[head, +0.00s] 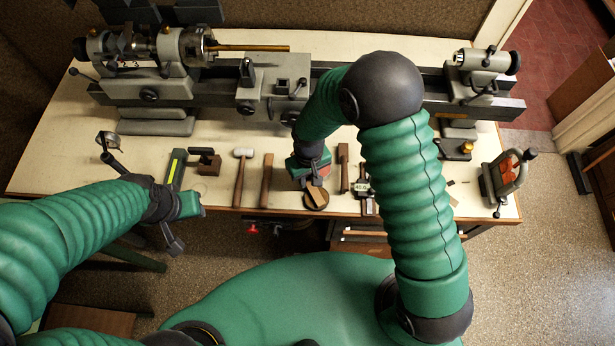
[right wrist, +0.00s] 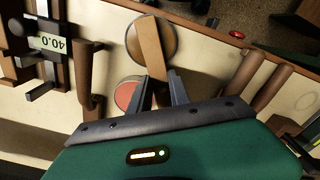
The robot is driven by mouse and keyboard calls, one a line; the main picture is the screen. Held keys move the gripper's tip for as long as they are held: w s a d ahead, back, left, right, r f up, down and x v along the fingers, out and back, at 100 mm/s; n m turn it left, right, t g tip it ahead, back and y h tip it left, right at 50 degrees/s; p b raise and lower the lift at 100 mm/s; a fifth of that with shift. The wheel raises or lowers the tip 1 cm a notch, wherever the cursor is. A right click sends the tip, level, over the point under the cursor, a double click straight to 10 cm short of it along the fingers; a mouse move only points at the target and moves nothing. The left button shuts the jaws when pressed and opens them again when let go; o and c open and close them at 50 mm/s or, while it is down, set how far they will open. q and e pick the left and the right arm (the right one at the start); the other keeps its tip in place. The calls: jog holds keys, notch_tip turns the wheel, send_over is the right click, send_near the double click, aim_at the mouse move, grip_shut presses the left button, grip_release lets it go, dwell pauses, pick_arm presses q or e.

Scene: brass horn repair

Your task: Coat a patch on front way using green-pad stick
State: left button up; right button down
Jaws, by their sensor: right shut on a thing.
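My right gripper (head: 312,182) is low over the front of the bench. In the right wrist view, its two dark fingers (right wrist: 162,92) are shut on a flat wooden stick (right wrist: 150,48). The stick's far end overlaps a round dark-rimmed dish (right wrist: 170,28); I cannot tell whether they touch. No green pad shows on the stick's visible side. The stick also shows in the head view (head: 316,197). The lathe bed (head: 425,88) runs across the back, its front way partly behind my right arm. My left gripper (head: 190,206) is at the bench's front left; its fingers are unclear.
A white-headed mallet (head: 240,172), a wooden handle (head: 267,180) and a digital gauge (right wrist: 48,43) lie near the dish. A red disc (right wrist: 127,95) is beside the stick. The headstock (head: 150,75), carriage (head: 270,90) and tailstock (head: 478,75) stand along the bed.

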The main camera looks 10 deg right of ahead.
aim_at(309, 180)
jog(key=shift+s+f, duration=0.2)
jog(key=r+p, duration=0.6)
jog(key=r, duration=0.1)
jog(key=shift+w+r, duration=0.15)
jog(key=shift+w, duration=0.05)
dwell(0.5)
